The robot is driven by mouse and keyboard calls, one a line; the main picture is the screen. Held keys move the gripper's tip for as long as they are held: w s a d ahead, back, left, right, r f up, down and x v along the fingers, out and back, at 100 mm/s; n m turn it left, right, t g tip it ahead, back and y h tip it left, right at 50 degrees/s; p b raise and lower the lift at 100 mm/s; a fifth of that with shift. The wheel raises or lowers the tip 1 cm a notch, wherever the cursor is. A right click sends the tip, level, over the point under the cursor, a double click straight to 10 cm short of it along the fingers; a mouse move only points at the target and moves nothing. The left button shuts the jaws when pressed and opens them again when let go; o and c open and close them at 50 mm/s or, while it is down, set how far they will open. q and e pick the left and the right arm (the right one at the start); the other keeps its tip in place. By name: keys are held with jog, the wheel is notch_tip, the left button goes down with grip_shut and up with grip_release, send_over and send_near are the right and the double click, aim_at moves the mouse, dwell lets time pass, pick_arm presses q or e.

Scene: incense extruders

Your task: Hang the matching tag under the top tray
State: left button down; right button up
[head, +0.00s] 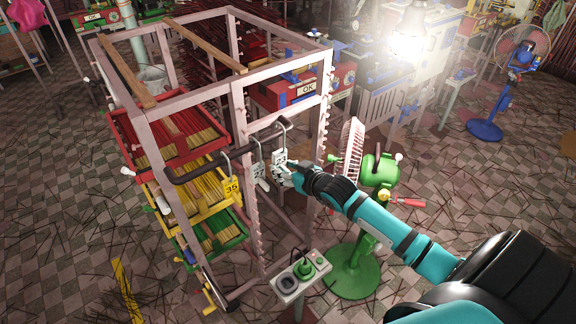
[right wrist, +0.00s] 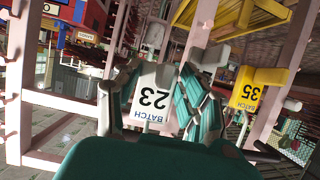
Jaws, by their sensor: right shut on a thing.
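The rack holds a red top tray (head: 165,140), a yellow tray (head: 205,205) and a green tray (head: 222,240), all with sticks in them. Tags hang at a dark bar (head: 215,160) on the rack's front: a yellow tag reading 35 (head: 232,187), a white tag (head: 260,176) and another white tag (head: 279,160) at my right gripper (head: 288,168). In the right wrist view, the white tag reading BATCH 23 (right wrist: 152,92) sits upside down between the fingers of my right gripper (right wrist: 165,105), which is shut on it. The yellow 35 tag (right wrist: 246,92) is beside it. My left gripper is out of view.
A green fan (head: 375,170) stands right of the rack, close to my right forearm. A grey control box with a green knob (head: 303,270) is in front of the rack. Rack posts (head: 238,115) frame the tags. Sticks litter the tiled floor.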

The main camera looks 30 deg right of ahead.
jog(key=shift+s+a+r+p, duration=0.55)
jog(key=shift+s+a+r, duration=1.4)
jog(key=shift+s+a, duration=2.25)
jog(key=s+p, duration=0.2)
jog(key=s, duration=0.7)
jog(key=shift+d, duration=0.4)
